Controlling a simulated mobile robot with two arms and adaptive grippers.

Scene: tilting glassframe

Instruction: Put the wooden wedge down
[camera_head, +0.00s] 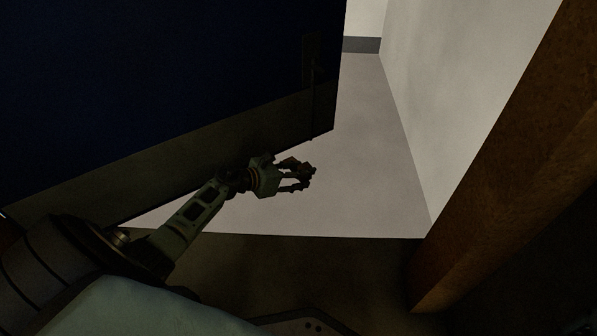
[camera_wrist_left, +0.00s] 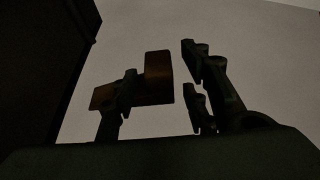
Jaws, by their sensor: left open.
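The wooden wedge (camera_wrist_left: 158,75) is a brown block in the left wrist view. It sits at the left finger of my left gripper (camera_wrist_left: 165,90), which partly covers it. A gap of pale floor shows between the wedge and the two right fingers. In the head view my left gripper (camera_head: 300,175) is low in front of the door's lower edge, with its fingers apart. A small brownish patch there may be the wedge, but it is too dark to be sure. I cannot tell whether the wedge touches the floor. My right gripper is not in view.
A dark blue door (camera_head: 170,70) with a grey-brown lower panel and a handle (camera_head: 313,70) stands ajar at the left. A wooden door post (camera_head: 505,165) is at the right. Pale floor (camera_head: 370,170) and a white wall (camera_head: 450,80) lie beyond.

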